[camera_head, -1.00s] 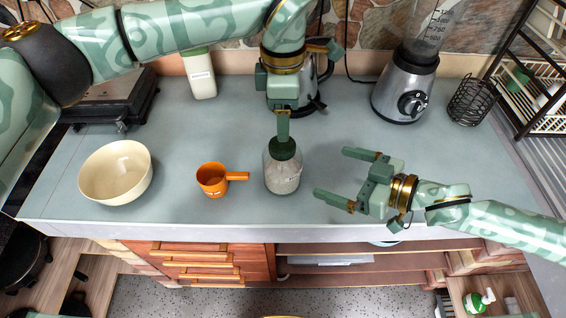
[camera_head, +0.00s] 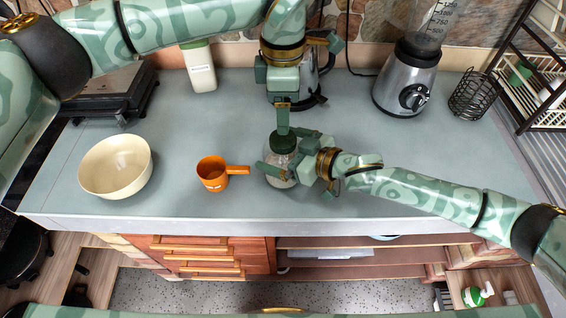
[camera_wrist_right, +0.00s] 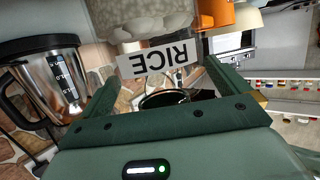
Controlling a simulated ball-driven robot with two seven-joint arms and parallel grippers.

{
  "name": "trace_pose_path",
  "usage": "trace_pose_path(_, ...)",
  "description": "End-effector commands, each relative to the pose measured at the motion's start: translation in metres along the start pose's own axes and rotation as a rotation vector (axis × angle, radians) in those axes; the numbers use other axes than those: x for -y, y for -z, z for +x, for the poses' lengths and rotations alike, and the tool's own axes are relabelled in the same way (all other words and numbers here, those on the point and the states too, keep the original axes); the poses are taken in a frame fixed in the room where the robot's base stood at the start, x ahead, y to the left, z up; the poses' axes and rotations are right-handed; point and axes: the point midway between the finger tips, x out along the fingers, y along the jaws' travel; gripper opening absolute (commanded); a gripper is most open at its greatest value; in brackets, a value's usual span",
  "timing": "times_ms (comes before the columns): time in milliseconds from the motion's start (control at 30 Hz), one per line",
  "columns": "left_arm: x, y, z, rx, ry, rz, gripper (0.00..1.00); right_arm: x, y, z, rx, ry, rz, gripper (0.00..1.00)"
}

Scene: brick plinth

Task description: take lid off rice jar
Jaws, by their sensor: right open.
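The rice jar (camera_head: 277,180) is a clear jar of white rice with a dark green lid (camera_head: 284,143), upright on the counter. In the right wrist view its white RICE label (camera_wrist_right: 160,58) appears upside down. My left gripper (camera_head: 283,130) points straight down at the lid, its fingers seen edge-on, so I cannot tell whether they grip it. The lid sits on the jar. My right gripper (camera_head: 284,152) is open, with its fingers reaching either side of the jar's upper body from the right. They partly hide the jar; contact is unclear.
An orange measuring cup (camera_head: 211,175) stands left of the jar, and a cream bowl (camera_head: 116,168) further left. A white-bodied container (camera_head: 200,70), a kettle (camera_head: 317,80) and a blender (camera_head: 405,85) stand at the back. The counter front right is clear.

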Motion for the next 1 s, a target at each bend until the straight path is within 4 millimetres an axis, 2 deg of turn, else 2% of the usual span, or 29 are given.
trace_pose_path(67,0.0000,-0.0001,0.0000,0.000,0.000,0.000,0.70,-0.0001,0.0001,-0.0002,0.000,0.000,0.000,1.00)
trace_pose_path(367,-0.0010,0.0004,-0.0017,-0.003,-0.005,0.000,0.70,-0.0003,0.0001,-0.0005,0.000,0.000,0.000,0.19)
trace_pose_path(467,-0.0011,0.0010,-0.0020,-0.006,-0.006,0.080,0.70,-0.0003,0.0001,-0.0005,0.000,0.000,0.000,0.19)
trace_pose_path(567,-0.0011,0.0012,-0.0019,-0.007,-0.005,0.266,0.70,-0.0003,0.0001,-0.0005,0.000,0.000,0.000,0.19)
trace_pose_path(800,-0.0002,0.0008,-0.0003,-0.005,0.001,0.844,0.70,-0.0004,0.0001,-0.0006,0.000,-0.001,0.000,0.19)
trace_pose_path(1000,0.0000,0.0000,0.0009,0.000,0.000,1.130,0.70,-0.0005,0.0001,-0.0006,0.000,-0.001,0.000,0.19)
